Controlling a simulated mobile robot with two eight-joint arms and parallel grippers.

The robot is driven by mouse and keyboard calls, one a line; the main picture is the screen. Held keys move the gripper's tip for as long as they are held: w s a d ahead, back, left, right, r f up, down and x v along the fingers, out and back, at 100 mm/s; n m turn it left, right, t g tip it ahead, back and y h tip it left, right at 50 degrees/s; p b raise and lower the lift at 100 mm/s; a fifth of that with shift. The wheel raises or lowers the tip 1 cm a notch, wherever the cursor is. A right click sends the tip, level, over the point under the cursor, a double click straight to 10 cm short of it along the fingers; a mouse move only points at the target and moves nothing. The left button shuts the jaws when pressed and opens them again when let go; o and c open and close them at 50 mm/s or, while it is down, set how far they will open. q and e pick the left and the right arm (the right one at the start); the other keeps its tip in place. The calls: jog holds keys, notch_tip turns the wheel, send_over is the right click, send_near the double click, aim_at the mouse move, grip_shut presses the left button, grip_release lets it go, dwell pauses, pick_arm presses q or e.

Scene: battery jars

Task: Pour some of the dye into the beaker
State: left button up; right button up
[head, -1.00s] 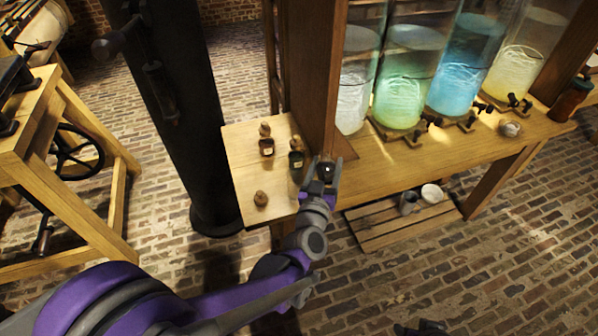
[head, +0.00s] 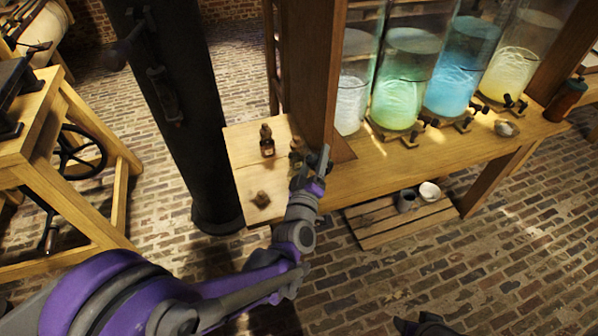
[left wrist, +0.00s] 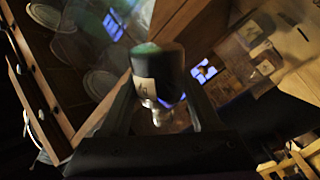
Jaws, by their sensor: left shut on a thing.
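My left gripper (head: 318,160) is at the front edge of the wooden bench, beside the post. In the left wrist view it is shut on a small dark bottle (left wrist: 158,72) with a pale label; its narrow clear part points toward the bottom of that picture. In the head view the held bottle is hard to make out. A second small dark bottle (head: 267,147) with a stopper stands on the bench. Another small bottle (head: 296,146) stands just behind my gripper, partly hidden. I cannot pick out a beaker for certain. My right gripper (head: 424,326) barely shows at the bottom edge.
A brown stopper-like lump (head: 261,200) lies near the bench's left corner. The wooden post (head: 312,75) rises close to my gripper. Large glass jars (head: 398,85) of coloured liquid line the bench, with taps in front. A small dish (head: 507,128) sits farther right.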

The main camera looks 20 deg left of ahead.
pick_arm(q)
jog(key=shift+d+f+n, duration=0.15)
jog(key=shift+f+n, duration=0.4)
jog(key=shift+n, duration=0.15)
jog(key=shift+d+r+n, duration=0.15)
jog(key=shift+r+n, duration=0.45)
jog(key=shift+n, duration=0.4)
jog(key=shift+f+n, duration=0.3)
jog(key=shift+f+n+y, duration=0.2)
jog(key=shift+n+y, duration=0.1)
jog(key=shift+n, duration=0.3)
jog(key=shift+d+r+n, duration=0.1)
jog(key=shift+r+n, duration=0.15)
jog(key=shift+n, duration=0.05)
jog(key=shift+d+r+n, duration=0.1)
jog(key=shift+r+n, duration=0.1)
jog(key=shift+n, duration=0.3)
jog(key=shift+f+n, duration=0.15)
jog(key=shift+n, duration=0.25)
jog(key=shift+d, duration=0.25)
